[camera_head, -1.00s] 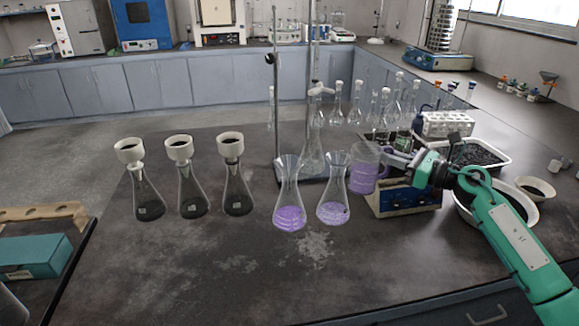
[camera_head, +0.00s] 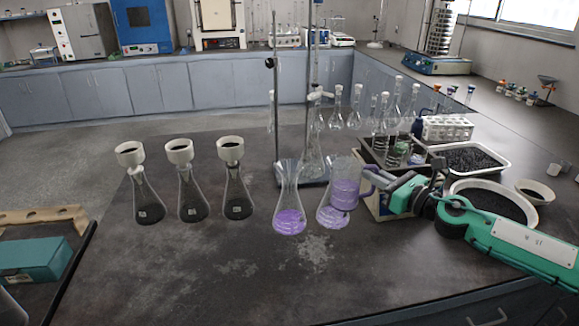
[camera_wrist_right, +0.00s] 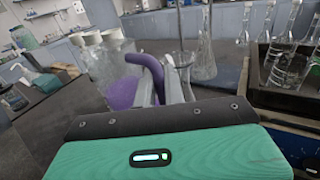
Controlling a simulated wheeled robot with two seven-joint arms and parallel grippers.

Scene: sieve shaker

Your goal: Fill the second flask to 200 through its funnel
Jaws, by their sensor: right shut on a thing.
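My right gripper (camera_head: 376,184) is shut on the purple handle (camera_wrist_right: 152,72) of a clear jug (camera_head: 345,184) with purple liquid. The jug is close behind the right purple-filled flask (camera_head: 331,216) and overlaps its upper part; I cannot tell whether they touch. That flask holds a little purple liquid low down. The other purple-filled flask (camera_head: 289,218) stands to its left with a flared clear top, and liquid in its bottom. Any clear funnels are hard to make out from the glass. My left gripper is out of view.
Three flasks with white funnels and dark contents (camera_head: 190,208) stand at the left. A metal stand (camera_head: 276,110) rises behind the purple flasks. A boxy device (camera_head: 378,205), a white tray of black grains (camera_head: 470,158) and a bowl (camera_head: 490,200) lie right. The front bench is clear.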

